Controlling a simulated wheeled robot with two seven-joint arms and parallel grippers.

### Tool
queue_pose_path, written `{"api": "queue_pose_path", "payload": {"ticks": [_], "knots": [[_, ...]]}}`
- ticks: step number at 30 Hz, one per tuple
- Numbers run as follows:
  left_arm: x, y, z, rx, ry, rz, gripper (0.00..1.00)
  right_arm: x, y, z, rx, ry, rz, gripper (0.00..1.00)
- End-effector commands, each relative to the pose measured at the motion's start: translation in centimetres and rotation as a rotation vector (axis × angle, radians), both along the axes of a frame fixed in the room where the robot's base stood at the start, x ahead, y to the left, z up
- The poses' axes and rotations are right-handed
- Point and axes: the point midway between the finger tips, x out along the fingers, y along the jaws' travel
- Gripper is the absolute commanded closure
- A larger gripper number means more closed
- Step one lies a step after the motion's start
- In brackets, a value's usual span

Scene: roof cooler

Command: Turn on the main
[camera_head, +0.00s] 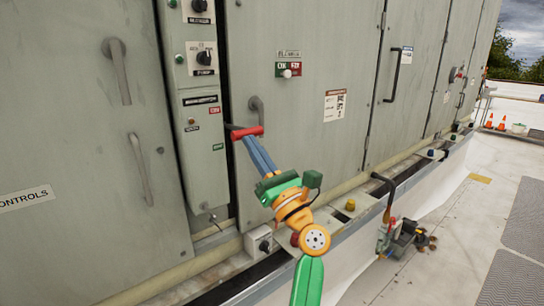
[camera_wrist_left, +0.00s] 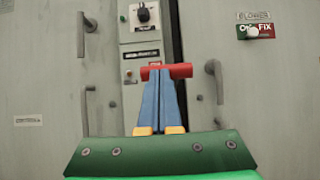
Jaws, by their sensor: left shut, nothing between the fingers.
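The tips hide part of the handle's near side. My right gripper is not in view.
Rotary knobs (camera_head: 204,57) sit above on the panel. A grey door handle (camera_head: 257,112) stands close behind the red handle. A red-green sign (camera_head: 288,70) is on the right-hand door. A ledge (camera_head: 350,212) with caps runs below. The roof floor at right is mostly clear.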

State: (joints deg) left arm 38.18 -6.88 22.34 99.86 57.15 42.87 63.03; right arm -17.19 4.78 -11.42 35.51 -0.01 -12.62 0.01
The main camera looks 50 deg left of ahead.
Motion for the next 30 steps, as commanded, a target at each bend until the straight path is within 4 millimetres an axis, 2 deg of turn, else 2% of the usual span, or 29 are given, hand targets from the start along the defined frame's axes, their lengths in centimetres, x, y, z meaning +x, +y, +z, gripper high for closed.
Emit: {"api": "queue_pose_path", "payload": {"ticks": [1, 3, 15, 21, 30], "knots": [[-0.1, 0.5, 1.4, 0.001, -0.001, 0.003, 1.0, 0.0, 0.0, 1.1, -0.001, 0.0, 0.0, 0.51], [0.0, 0.9, 2.4, 0.002, -0.002, 0.001, 1.0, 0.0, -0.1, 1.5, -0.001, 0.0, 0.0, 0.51], [0.1, 2.4, 7.3, 0.002, -0.001, 0.001, 1.0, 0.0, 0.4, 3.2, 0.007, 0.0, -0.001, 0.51], [0.1, 3.0, 8.6, 0.003, -0.001, 0.002, 1.0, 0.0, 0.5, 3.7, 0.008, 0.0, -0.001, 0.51], [0.2, 3.4, 9.3, 0.003, 0.0, 0.001, 1.0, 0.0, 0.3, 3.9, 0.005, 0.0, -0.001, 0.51]]}}
